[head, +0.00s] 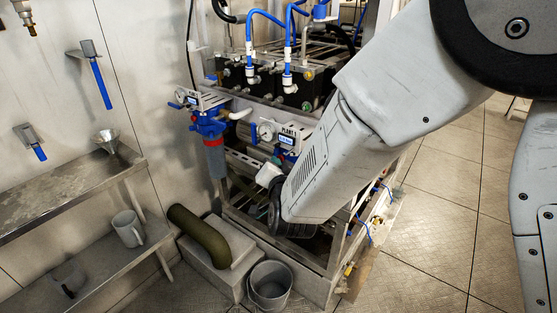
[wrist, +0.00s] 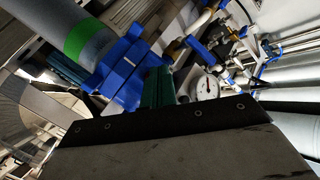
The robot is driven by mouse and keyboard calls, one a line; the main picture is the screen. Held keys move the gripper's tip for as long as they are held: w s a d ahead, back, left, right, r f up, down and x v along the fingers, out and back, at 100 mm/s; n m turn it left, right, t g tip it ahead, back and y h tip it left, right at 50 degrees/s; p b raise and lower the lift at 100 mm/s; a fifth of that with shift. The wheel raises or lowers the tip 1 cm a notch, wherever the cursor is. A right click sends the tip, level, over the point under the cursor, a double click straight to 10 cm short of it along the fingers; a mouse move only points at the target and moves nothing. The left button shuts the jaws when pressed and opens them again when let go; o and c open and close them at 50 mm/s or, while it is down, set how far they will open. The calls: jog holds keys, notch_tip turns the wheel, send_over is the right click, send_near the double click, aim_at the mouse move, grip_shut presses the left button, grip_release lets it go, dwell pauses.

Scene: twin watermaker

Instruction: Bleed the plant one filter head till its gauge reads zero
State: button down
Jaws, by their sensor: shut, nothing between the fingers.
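The sign marked PLANT 1 (head: 289,137) stands on the frame beside a round white gauge (head: 266,132). A little blue of a filter head (head: 282,153) shows just below it; my arm hides the rest. In the wrist view a blue filter head (wrist: 122,72) sits on a grey housing with a green band. A white-faced gauge (wrist: 207,88) stands right of it; its reading is too small to tell. My gripper (wrist: 158,72) shows as green fingers, shut and empty, in front of the blue head. Whether they touch it I cannot tell. My arm hides the gripper in the head view.
Another blue filter head (head: 208,124) with a red band and its own gauge (head: 180,96) stands to the left. A bucket (head: 270,285) and a grey block (head: 217,269) with a thick green pipe (head: 200,235) stand on the floor. A shelf (head: 75,185) lines the left wall.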

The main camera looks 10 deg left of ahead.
dwell(0.5)
jog(key=shift+s+a, duration=0.3)
jog(key=shift+s, duration=0.55)
jog(key=s, duration=0.1)
jog(key=s+a, duration=0.1)
jog(key=s, duration=0.1)
jog(key=s+a, duration=0.1)
jog(key=shift+s, duration=0.3)
